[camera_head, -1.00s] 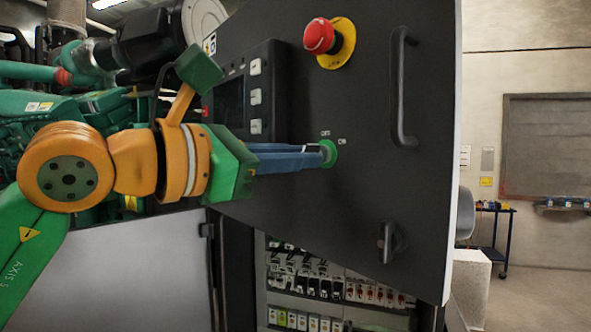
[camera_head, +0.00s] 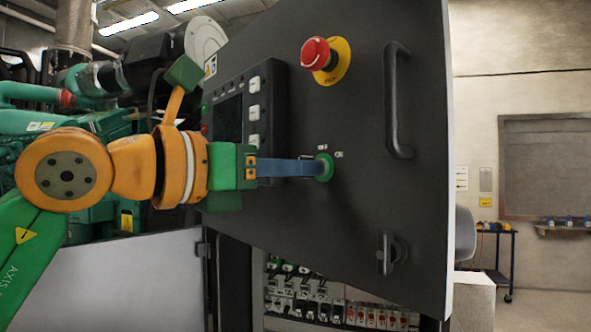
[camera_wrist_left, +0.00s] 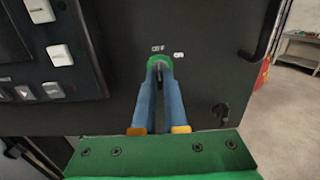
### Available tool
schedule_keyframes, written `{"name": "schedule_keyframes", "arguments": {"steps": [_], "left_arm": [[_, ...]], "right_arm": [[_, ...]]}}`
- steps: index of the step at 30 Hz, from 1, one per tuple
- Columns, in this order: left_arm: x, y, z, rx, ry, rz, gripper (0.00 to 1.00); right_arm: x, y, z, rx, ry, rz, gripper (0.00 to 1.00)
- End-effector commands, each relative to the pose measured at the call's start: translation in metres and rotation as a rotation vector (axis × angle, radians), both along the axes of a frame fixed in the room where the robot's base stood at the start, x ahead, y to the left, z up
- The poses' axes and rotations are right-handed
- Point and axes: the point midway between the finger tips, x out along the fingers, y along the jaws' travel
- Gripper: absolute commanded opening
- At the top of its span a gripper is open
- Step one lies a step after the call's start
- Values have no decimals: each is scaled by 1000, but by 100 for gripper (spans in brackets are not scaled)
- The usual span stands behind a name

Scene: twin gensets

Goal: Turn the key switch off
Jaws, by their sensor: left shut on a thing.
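The key switch (camera_head: 325,167) is a round green-ringed switch on the dark panel door (camera_head: 360,120), with small OFF and ON labels above it. My left gripper (camera_head: 316,168) reaches in from the left with its blue fingers at the switch. In the left wrist view, both fingers (camera_wrist_left: 160,75) close on the dark key (camera_wrist_left: 159,72) in front of the green ring. The fingers partly hide the key, so I cannot read its exact angle against the labels. My right gripper is not in view.
A red emergency stop (camera_head: 316,53) on a yellow plate sits above the switch. A black handle (camera_head: 398,100) and a latch (camera_head: 390,252) are to the right. A display with white buttons (camera_head: 254,84) lies close to my left wrist. Breakers (camera_head: 340,308) show below.

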Motion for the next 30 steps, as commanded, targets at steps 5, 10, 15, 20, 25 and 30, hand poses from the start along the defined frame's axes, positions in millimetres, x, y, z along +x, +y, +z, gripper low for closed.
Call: {"name": "schedule_keyframes", "arguments": {"steps": [5,10,15,20,25,30], "left_arm": [[-1,1,4,-10,-5,0,0],[-1,1,4,-10,-6,0,12],[-1,1,3,-7,-3,0,40],[0,0,1,-4,-1,0,40],[-10,12,-3,-5,-3,2,40],[-35,39,-3,-7,-5,2,40]], "right_arm": [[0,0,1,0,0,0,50],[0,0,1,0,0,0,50],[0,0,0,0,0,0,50],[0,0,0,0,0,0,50],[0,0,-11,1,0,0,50],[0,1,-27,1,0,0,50]]}}
